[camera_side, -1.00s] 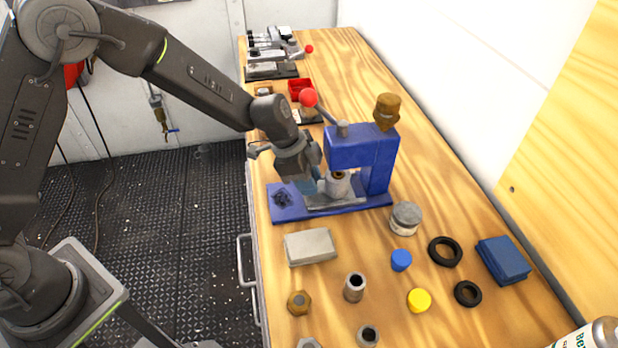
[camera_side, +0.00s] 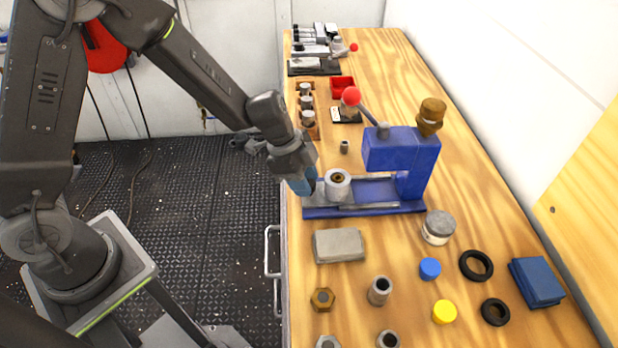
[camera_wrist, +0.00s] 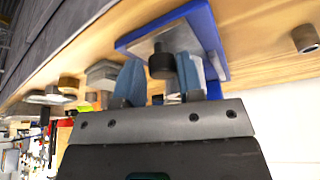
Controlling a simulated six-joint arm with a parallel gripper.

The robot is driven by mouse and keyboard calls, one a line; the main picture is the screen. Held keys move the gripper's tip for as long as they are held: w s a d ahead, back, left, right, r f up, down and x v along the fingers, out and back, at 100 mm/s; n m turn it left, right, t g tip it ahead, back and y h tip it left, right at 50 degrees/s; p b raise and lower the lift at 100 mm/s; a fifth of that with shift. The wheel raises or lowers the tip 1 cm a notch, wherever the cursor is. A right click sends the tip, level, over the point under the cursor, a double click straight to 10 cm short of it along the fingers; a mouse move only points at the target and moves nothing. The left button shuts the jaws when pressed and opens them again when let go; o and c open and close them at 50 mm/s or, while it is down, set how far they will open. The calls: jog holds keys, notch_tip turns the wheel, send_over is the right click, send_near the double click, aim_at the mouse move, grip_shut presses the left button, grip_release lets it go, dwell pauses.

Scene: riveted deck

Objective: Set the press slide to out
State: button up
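The blue press (camera_side: 400,150) stands on the bench with a red-balled lever. Its slide (camera_side: 345,207) sits toward the left end of the base, clear of the press head. A grey cup-like cylinder (camera_side: 338,189) stands upright on the slide. My gripper (camera_side: 306,184) is low at the slide's left end. The fingertips are partly hidden in the side view.
A grey block (camera_side: 339,245) lies in front of the press. A lidded jar (camera_side: 438,227), black rings (camera_side: 476,265), and a blue box (camera_side: 537,282) are to the right. A wooden rack (camera_side: 308,112) and red bin (camera_side: 341,88) stand behind. The bench's left edge is close to my gripper.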

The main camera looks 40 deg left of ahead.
jog(key=o, duration=0.4)
jog(key=shift+c, duration=0.2)
jog(key=shift+d, duration=0.1)
jog(key=v, duration=1.4)
jog(key=shift+f, duration=0.1)
jog(key=s+a+r+n+t+y, duration=0.2)
jog(key=s+r+n, duration=0.2)
jog(key=s, duration=0.5)
jog(key=s+a+r+n+t+y, duration=0.2)
jog(key=s+a+r+n, duration=0.1)
jog(key=s+n, duration=0.6)
jog(key=shift+s+a+r, duration=0.2)
jog(key=shift+a+r, duration=0.05)
jog(key=shift+r, duration=0.35)
